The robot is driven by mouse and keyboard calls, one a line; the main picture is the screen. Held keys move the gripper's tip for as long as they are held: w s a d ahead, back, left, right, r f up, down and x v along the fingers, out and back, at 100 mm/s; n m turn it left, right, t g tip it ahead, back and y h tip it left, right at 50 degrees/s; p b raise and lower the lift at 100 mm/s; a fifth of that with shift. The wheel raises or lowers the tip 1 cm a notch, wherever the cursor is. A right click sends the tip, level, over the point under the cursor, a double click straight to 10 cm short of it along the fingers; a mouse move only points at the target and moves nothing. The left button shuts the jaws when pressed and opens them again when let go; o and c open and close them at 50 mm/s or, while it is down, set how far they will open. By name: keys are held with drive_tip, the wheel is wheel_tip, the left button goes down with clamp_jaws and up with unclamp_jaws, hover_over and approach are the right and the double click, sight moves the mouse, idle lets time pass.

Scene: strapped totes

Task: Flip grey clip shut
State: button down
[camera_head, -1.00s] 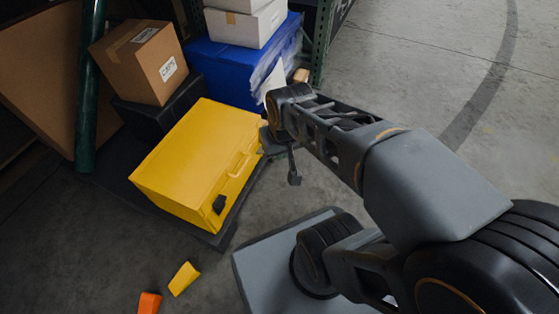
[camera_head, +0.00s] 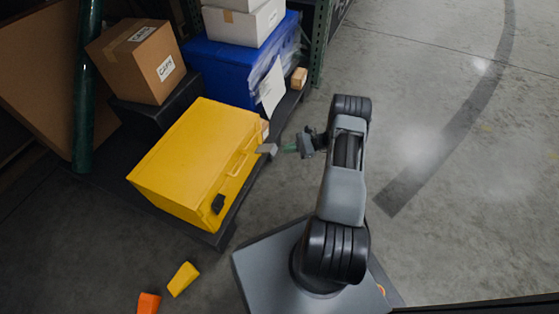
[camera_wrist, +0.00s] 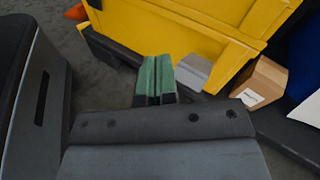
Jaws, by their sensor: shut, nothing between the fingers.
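The yellow tote (camera_head: 190,160) lies on a dark pallet, its handled side facing my arm. The grey clip (camera_head: 267,149) juts outward from the far part of that side, so it stands open. A black clip (camera_head: 218,204) lies against the near end of the same side. My gripper (camera_head: 290,148) is shut and empty, just right of the grey clip. In the wrist view its green fingertips (camera_wrist: 155,78) are together, beside the grey clip (camera_wrist: 193,71). Whether they touch it I cannot tell.
A small cardboard box (camera_wrist: 258,84) sits just beyond the clip. A blue tote (camera_head: 235,75) with loose wrap and paper stands behind. Orange (camera_head: 149,303) and yellow (camera_head: 184,279) pieces lie on the floor. The floor right of my arm is clear.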

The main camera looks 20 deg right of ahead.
drive_tip(key=s+d+f+m+t+h, duration=0.1)
drive_tip(key=s+d+f+m+t, duration=0.1)
drive_tip(key=f, duration=0.5)
drive_tip(key=s+d+f+m+t, duration=0.3)
drive_tip(key=s+f+m+t, duration=0.1)
drive_tip(key=f+m+t, duration=0.3)
drive_tip(key=shift+f+t+h, duration=0.4)
drive_tip(key=shift+f+t, duration=0.3)
drive_tip(key=shift+t, duration=0.3)
approach(266, 151)
wheel_tip(266, 151, down, 2)
drive_tip(key=w+a, duration=0.2)
drive_tip(key=shift+w+a+r+b, duration=0.1)
drive_tip(key=shift+a+r+b, duration=0.1)
drive_tip(key=shift+r, duration=0.2)
drive_tip(key=shift+w+a+r+b, duration=0.1)
drive_tip(key=shift+w+r+b, duration=0.05)
drive_tip(key=shift+r, duration=0.25)
